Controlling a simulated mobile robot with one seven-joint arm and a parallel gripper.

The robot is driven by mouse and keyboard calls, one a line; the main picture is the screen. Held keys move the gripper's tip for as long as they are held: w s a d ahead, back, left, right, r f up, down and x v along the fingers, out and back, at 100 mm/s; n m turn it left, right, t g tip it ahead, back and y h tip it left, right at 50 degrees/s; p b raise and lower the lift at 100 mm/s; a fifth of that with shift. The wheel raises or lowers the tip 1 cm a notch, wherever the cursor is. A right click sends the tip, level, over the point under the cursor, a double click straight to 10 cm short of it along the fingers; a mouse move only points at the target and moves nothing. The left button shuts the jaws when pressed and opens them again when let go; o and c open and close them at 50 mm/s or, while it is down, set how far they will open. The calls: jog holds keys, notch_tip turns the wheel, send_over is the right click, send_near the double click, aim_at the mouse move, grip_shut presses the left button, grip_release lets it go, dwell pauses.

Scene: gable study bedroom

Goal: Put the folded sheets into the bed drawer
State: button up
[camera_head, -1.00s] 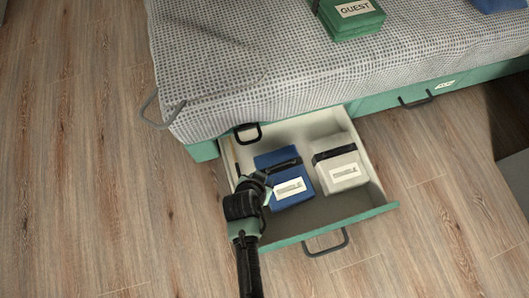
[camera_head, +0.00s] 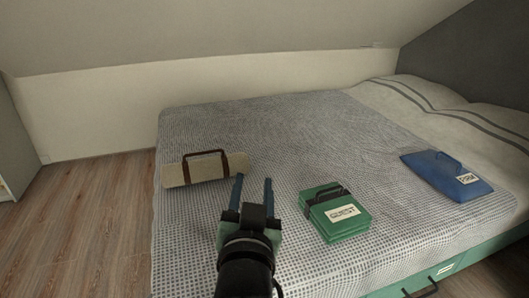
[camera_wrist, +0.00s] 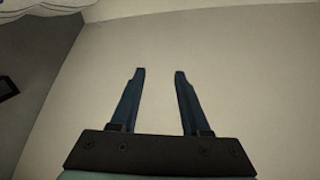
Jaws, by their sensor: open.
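A green folded bundle (camera_head: 334,214) with a dark strap and a white "GUEST" label lies on the bed, right of my gripper. A flat blue bundle (camera_head: 447,176) with a handle and white label lies farther right, near the pillows. My gripper (camera_head: 254,180) points forward over the near part of the bed, with its fingers apart and nothing between them. The wrist view also shows the open, empty fingers (camera_wrist: 158,72) before a plain pale surface I cannot identify.
A beige roll (camera_head: 205,170) with brown straps and a handle lies on the bed, left of my gripper. The bed (camera_head: 290,130) has a checked cover. A green bed side (camera_head: 450,268) with a dark handle shows at lower right. Wooden floor (camera_head: 90,215) is clear at left.

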jog(key=s+r+t, duration=0.3)
jog(key=s+r, duration=0.2)
jog(key=r, duration=0.5)
jog(key=s+d+r+n+t, duration=0.1)
jog(key=s+r+t, duration=0.2)
jog(key=r, duration=0.8)
jog(key=s+d+r+n+t, duration=0.1)
jog(key=s+r+t, duration=0.2)
jog(key=s+r, duration=0.4)
notch_tip(320, 180, up, 4)
jog(key=shift+s+f+t, duration=0.1)
jog(key=shift+s+t, duration=0.2)
jog(key=shift+s, duration=0.05)
